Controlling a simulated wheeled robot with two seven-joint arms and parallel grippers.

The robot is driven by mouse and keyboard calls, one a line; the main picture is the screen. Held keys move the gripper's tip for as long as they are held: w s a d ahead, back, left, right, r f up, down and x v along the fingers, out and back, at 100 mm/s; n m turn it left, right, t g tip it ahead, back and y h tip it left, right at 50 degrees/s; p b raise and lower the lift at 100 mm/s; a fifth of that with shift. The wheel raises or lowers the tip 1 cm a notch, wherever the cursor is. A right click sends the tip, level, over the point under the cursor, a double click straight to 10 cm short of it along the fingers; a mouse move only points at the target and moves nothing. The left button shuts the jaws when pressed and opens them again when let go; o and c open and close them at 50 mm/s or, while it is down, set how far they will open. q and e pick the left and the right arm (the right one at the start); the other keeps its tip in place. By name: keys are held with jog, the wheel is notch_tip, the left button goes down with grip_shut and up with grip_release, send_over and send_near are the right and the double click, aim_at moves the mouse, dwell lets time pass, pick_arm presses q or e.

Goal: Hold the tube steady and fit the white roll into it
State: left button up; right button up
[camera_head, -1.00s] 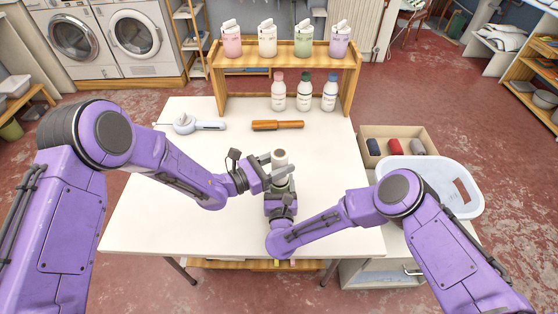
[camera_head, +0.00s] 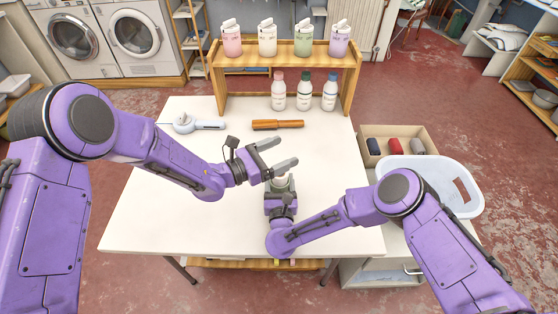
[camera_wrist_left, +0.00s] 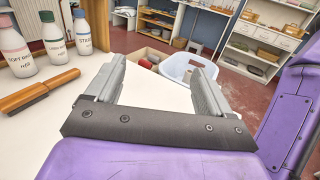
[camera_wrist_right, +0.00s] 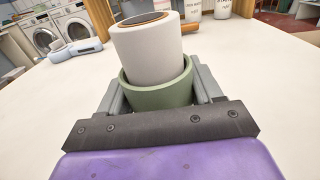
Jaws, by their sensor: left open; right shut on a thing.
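The green tube (camera_wrist_right: 158,95) stands upright between the fingers of my right gripper (camera_wrist_right: 161,88), which is shut on it. The white roll (camera_wrist_right: 148,55) stands in the tube's mouth, its lower end hidden inside and much of it above the rim. Its top shows a brown ring and a dark centre. It looks slightly tilted to the left in the right wrist view. In the head view the tube and roll are mostly covered by the left gripper. My left gripper (camera_head: 285,151) is open and empty, just above and apart from the roll.
A wooden brush (camera_head: 278,125) and a white-and-blue device (camera_head: 197,124) lie farther back on the white table (camera_head: 150,220). A wooden shelf (camera_head: 285,48) with bottles stands behind them. A white basket (camera_head: 472,205) is at the right. The table's left part is clear.

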pick_arm(q)
notch_tip(320, 180, up, 3)
jog(key=shift+r, duration=0.1)
dwell(0.3)
pick_arm(e)
jog(key=o, duration=1.2)
jog(key=shift+o, duration=0.2)
